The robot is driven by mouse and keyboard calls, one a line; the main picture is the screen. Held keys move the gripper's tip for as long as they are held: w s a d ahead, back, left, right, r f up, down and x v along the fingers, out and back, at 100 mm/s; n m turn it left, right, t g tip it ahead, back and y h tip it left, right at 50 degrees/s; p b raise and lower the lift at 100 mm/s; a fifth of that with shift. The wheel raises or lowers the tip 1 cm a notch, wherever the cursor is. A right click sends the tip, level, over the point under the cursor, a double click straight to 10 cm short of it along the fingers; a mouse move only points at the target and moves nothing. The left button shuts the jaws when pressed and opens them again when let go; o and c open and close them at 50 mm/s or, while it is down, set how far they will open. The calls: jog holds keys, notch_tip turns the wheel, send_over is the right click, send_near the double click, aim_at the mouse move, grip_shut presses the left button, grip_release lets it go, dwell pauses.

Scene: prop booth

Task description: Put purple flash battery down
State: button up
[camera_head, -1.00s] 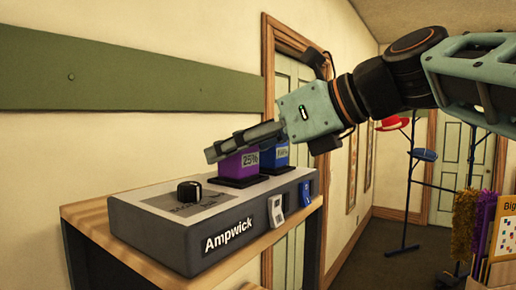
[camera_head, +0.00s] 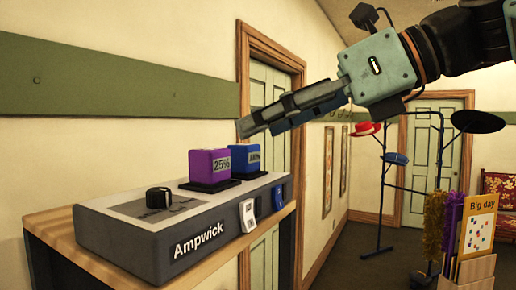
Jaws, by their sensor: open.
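The purple flash battery (camera_head: 209,165), labelled 25%, stands upright on a black pad on top of the grey Ampwick charger (camera_head: 150,258). A blue battery (camera_head: 245,157) stands on the pad right behind it to the right. My gripper (camera_head: 250,124) is above and to the right of the batteries, clear of both. It is empty; its fingers are seen edge-on, pointing left and slightly down. Nothing on the purple battery's front is hidden.
The charger sits on a wooden shelf (camera_head: 60,215) against the wall, with a black knob (camera_head: 158,197) on its left. A hat stand (camera_head: 436,165) and a box with a "Big day" card (camera_head: 477,238) stand at right.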

jog(key=f+n+h, duration=0.1)
jog(key=f, duration=0.2)
jog(key=d+f+n+h, duration=0.1)
jog(key=f+n, duration=0.1)
jog(key=f, duration=0.2)
jog(key=f+n+h, duration=0.1)
jog(key=f, duration=0.2)
jog(key=shift+w+d+f+n, duration=0.25)
jog(key=shift+d+f+n, duration=0.05)
jog(key=shift+f+n, duration=0.1)
jog(key=s+d+f+n+h, duration=0.2)
jog(key=f+n, duration=0.4)
jog(key=f, duration=0.4)
jog(key=s+d+f+n+h, duration=0.3)
jog(key=f+n, duration=0.3)
jog(key=f, duration=0.4)
jog(key=s+d+f+n+g+h, duration=0.1)
jog(key=s+d+f+n+h, duration=0.1)
jog(key=f+n, duration=0.5)
notch_tip(320, 180, down, 3)
jog(key=shift+s+d+f+h, duration=0.15)
jog(key=shift+s+d+h, duration=0.1)
jog(key=shift+d+h, duration=0.75)
jog(key=shift+c, duration=0.4)
